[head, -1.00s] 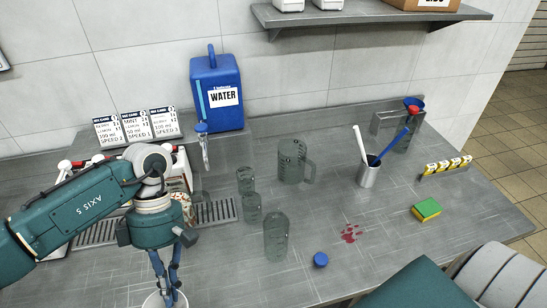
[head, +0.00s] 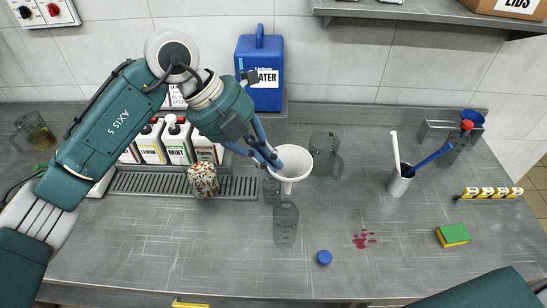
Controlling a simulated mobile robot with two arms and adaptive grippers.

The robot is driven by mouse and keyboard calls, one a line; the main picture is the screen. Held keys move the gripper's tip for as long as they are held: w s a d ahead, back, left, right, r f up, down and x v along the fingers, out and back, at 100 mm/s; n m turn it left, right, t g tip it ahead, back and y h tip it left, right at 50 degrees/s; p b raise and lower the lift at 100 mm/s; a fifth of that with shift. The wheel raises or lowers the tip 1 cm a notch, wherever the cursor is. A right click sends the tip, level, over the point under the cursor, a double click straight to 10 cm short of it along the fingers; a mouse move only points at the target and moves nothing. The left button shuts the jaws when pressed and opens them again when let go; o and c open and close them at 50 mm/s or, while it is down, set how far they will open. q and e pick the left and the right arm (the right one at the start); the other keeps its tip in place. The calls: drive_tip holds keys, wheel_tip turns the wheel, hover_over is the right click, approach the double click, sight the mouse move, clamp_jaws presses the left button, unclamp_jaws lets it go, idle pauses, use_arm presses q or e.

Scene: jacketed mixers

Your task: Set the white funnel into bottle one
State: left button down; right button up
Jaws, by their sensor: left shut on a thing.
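The white funnel (head: 293,161) is held mouth up by my left gripper (head: 277,163), which is shut on its left side. A clear bottle (head: 286,226) stands upright on the grey counter, just below the funnel's stem in the head view. The stem tip shows slightly above the bottle's mouth; I cannot tell the gap in depth. No number shows on this bottle, so I cannot tell if it is bottle one. A clear glass (head: 270,191) stands behind it, partly hidden by the funnel and gripper. My right gripper is not in view.
A clear jug (head: 324,154) stands behind right of the funnel. A steel cup (head: 399,184) holds a white and a blue utensil. A blue cap (head: 324,257), red stain (head: 363,239) and sponge (head: 453,235) lie on the front counter. A speckled container (head: 203,180) stands left.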

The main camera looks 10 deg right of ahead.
use_arm(q)
wheel_tip(320, 180, down, 10)
drive_tip(key=b, duration=0.5)
drive_tip(key=shift+r, duration=0.15)
idle(0.7)
drive_tip(key=shift+b, duration=0.45)
idle(0.3)
idle(0.5)
drive_tip(key=shift+b, duration=0.3)
